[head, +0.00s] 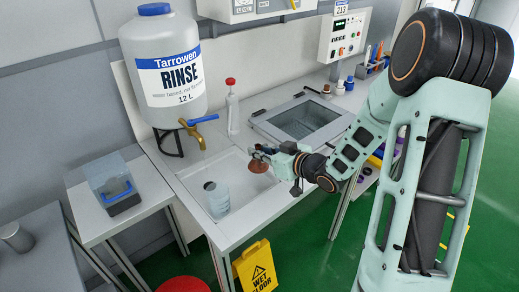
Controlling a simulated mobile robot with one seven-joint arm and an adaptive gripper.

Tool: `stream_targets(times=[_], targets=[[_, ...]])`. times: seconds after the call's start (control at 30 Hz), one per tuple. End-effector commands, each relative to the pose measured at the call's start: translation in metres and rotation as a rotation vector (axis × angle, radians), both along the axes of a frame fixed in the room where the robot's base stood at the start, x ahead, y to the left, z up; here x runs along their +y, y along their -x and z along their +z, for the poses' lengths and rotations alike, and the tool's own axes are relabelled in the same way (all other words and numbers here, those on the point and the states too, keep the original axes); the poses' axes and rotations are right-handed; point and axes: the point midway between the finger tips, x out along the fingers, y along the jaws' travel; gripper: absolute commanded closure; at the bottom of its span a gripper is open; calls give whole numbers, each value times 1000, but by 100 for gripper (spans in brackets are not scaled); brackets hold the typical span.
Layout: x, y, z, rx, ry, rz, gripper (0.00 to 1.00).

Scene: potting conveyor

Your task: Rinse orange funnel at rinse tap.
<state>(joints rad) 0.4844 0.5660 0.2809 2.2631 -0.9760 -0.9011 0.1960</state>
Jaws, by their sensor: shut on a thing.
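The orange funnel (259,166), a dull brownish orange, is held in my gripper (267,152) over the right part of the white sink. My gripper is shut on it; the fingertips are small and partly hidden here. The rinse tap (192,127), brass with a blue lever, sticks out below the large white tank labelled Tarrowen RINSE (168,75). The funnel is to the right of and apart from the tap. I cannot make out any water running from the spout.
A pale bottle (217,199) stands in the sink (193,181) at the front left. A white bottle with a red top (232,108) stands behind the sink. A lidded basin (301,118) lies to the right. A yellow wet-floor sign (256,267) stands in front.

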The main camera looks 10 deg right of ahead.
Motion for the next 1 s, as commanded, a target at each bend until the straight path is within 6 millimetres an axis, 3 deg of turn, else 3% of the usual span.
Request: stream_targets(times=[1.0], targets=[[96,4,-21,-1,0,4,100]])
